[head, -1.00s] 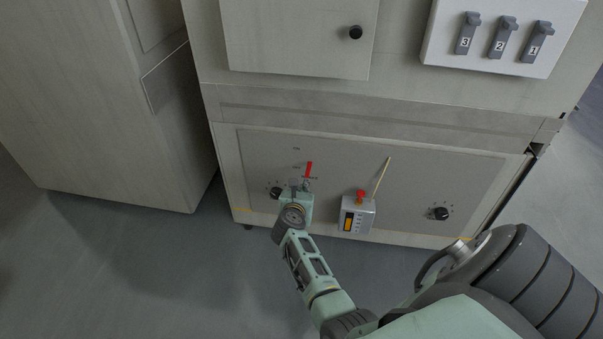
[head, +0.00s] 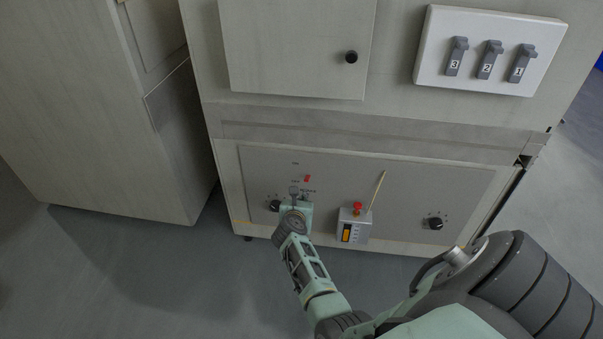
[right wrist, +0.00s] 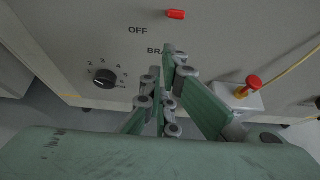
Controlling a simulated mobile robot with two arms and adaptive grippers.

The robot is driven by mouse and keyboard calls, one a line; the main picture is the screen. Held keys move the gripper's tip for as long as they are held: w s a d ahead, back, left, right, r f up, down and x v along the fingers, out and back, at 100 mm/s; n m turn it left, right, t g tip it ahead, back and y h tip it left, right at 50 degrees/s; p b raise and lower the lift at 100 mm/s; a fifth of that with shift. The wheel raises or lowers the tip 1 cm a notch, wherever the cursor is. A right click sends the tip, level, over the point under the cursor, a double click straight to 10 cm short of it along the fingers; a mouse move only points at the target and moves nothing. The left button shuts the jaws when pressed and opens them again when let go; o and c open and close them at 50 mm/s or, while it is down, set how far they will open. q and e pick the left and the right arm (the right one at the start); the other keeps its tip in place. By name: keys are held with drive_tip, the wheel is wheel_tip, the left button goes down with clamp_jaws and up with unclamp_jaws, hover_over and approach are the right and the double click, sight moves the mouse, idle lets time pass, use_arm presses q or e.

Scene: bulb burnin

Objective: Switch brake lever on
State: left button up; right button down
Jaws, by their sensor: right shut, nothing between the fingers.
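The brake lever (head: 307,178) shows as a short red piece on the grey lower panel, beside the OFF label and below the ON label. In the right wrist view its red end (right wrist: 176,14) is at the top, right of OFF. The BRAKE label under it is partly hidden by my fingers. My right gripper (head: 300,192) is shut and empty, just below the lever in the picture; a gap shows between them in the wrist view. I cannot tell the gap's depth. My left gripper is not in view.
A numbered black knob (right wrist: 105,79) sits left of my right gripper. A small box (head: 354,225) with a red button (head: 357,207) and a thin pale rod stand right of it. Another knob (head: 435,222) is further right. Three numbered switches (head: 489,58) are above.

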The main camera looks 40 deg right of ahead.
use_arm(q)
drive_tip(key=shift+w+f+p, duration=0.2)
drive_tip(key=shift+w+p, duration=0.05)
drive_tip(key=shift+p, duration=0.45)
use_arm(e)
wheel_tip(320, 180, up, 12)
drive_tip(key=shift+f, duration=0.2)
idle(0.6)
